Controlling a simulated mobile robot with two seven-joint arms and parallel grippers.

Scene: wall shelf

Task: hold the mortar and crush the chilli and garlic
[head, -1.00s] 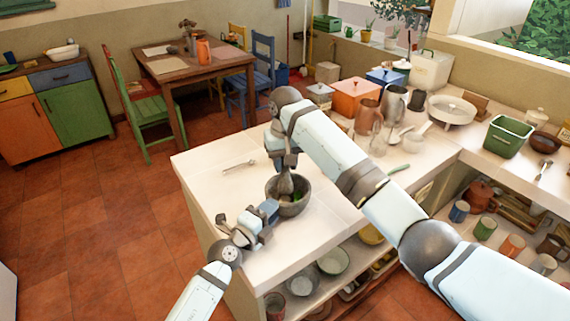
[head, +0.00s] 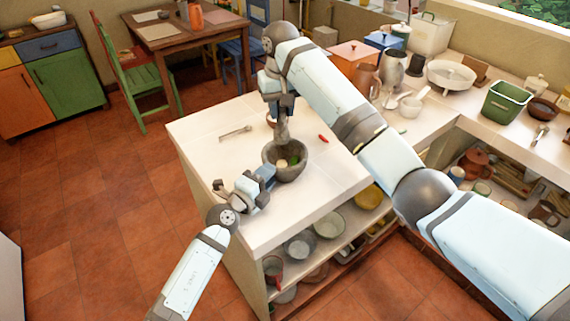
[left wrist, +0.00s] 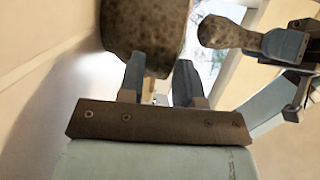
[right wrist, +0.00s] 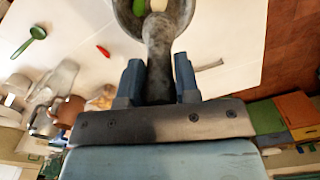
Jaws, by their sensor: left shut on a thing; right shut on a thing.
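The grey stone mortar (head: 272,160) stands upright near the counter's front left edge. A pale garlic piece (head: 282,162) and a green chilli (head: 293,160) lie inside it; both also show in the right wrist view. My left gripper (head: 268,176) is shut on the mortar's near left side, seen close in the left wrist view (left wrist: 145,40). My right gripper (head: 281,103) is shut on the grey pestle (head: 282,130), above the mortar. In the left wrist view the pestle's thick end (left wrist: 222,33) is clear of the mortar. The mortar's bottom is hidden.
A red chilli (head: 323,138) lies on the counter (head: 215,125) right of the mortar. A metal utensil (head: 235,132) lies to the left. Jugs, pots and a green basin (head: 508,101) stand farther back and right. Open shelves with bowls are below the counter.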

